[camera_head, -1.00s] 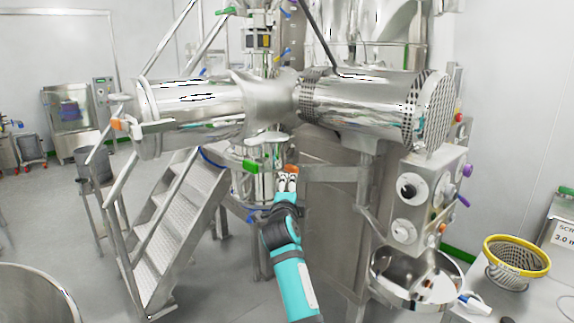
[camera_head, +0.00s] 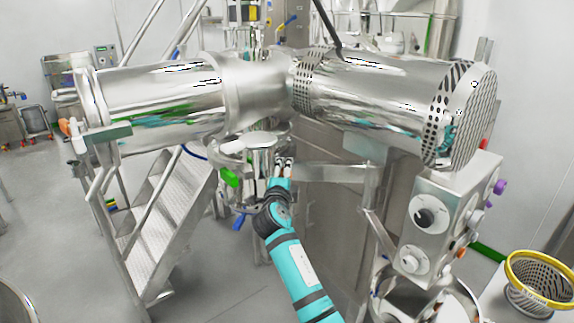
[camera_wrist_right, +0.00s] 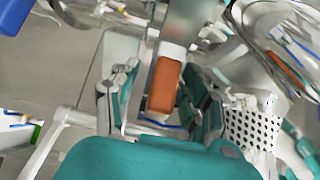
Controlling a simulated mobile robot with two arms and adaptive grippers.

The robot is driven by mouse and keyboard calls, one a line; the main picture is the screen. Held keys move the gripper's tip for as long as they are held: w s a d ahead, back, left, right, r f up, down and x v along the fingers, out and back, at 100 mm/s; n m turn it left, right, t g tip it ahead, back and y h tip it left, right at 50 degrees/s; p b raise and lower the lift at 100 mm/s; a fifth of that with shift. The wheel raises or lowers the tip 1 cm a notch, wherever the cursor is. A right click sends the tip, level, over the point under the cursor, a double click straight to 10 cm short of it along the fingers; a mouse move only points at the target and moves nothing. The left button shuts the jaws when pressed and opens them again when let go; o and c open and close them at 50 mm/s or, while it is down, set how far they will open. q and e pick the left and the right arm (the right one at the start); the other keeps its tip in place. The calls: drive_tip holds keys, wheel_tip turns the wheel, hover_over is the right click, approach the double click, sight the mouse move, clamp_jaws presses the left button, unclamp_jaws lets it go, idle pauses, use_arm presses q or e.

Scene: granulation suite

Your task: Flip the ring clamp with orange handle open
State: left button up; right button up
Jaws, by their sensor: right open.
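The ring clamp's orange handle (camera_wrist_right: 163,86) shows in the right wrist view, attached to shiny metal and pointing down between my fingers. My right gripper (camera_wrist_right: 158,112) is open, with one finger on each side of the handle; I cannot tell whether either touches it. In the head view my right gripper (camera_head: 284,166) is raised to the metal column below the horizontal cylinders. There the orange handle and most of the clamp ring are hidden. My left gripper is not in view.
A green handle (camera_head: 229,177) and a blue handle (camera_head: 239,222) sit left of my right gripper. Metal stairs (camera_head: 165,235) stand further left. A control box (camera_head: 440,215) is on the right, with a yellow-rimmed basket (camera_head: 540,282) beyond it.

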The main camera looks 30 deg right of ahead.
drive_tip(key=shift+s+a+r, duration=0.15)
drive_tip(key=shift+a, duration=0.05)
drive_tip(key=shift+c, duration=0.6)
clamp_jaws()
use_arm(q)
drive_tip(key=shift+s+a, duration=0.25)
